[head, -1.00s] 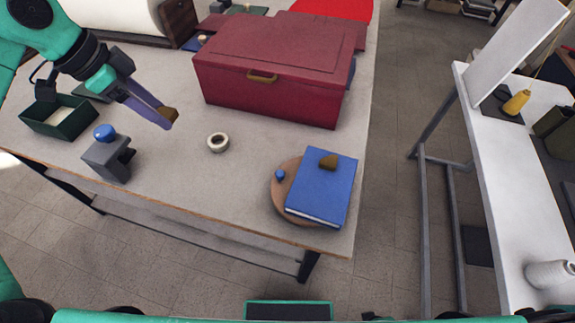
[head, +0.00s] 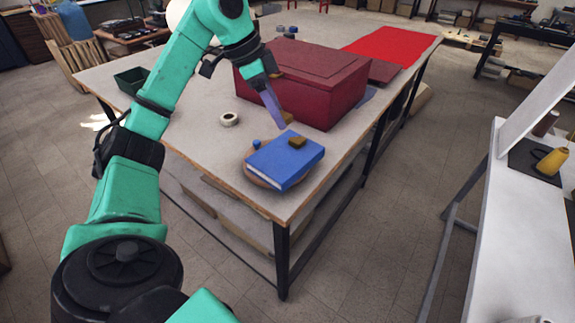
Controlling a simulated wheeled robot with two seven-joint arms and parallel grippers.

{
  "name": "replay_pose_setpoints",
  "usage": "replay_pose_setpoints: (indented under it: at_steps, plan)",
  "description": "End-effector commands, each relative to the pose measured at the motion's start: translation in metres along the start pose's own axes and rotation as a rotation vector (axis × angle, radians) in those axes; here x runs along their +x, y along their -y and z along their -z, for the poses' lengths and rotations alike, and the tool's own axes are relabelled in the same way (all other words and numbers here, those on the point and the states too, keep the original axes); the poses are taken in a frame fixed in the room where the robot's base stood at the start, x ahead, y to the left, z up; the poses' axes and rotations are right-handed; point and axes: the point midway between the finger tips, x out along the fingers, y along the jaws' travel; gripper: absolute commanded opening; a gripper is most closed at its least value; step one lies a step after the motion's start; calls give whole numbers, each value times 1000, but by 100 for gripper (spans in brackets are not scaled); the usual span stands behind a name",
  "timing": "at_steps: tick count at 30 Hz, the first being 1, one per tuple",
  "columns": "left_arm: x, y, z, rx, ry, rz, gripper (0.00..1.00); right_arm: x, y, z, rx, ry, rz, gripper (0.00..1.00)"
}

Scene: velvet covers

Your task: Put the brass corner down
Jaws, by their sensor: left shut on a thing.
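My left gripper (head: 279,122) has long purple fingers shut on a small brown brass corner (head: 287,117). It holds the corner above the table, just behind the blue book (head: 285,158). The book lies on a round brown board (head: 250,176) near the table's front corner. A second brass corner (head: 297,142) lies on top of the book, a little right of and below the held one in the picture. The fingers partly hide the held corner. My right gripper is out of view.
A large dark red box (head: 310,85) stands right behind the gripper. A white tape ring (head: 229,119) and a blue knob (head: 256,144) are to the left. The grey table (head: 200,145) is bare around the ring. A white bench (head: 480,230) stands apart at right.

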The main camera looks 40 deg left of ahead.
Motion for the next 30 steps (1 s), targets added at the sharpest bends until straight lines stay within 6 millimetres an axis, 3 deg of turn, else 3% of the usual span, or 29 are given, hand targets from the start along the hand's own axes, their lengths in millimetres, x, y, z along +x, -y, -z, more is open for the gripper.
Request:
replay_pose_setpoints:
  at_steps: [1,6,14,26,27,29,30]
  plan:
    - [21,0,-10,-1,7,-1,9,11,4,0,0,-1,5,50]
    - [67,-1,-29,1,5,-1,9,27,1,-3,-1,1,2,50]
    - [107,0,-44,1,1,-2,9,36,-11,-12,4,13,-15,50]
    - [115,0,-47,2,-1,2,9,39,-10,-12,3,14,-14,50]
    - [115,0,-47,2,-1,2,65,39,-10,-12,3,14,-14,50]
    - [114,0,-47,2,-1,2,88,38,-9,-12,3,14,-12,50]
    - [114,0,-47,2,-1,2,91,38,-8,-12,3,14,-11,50]
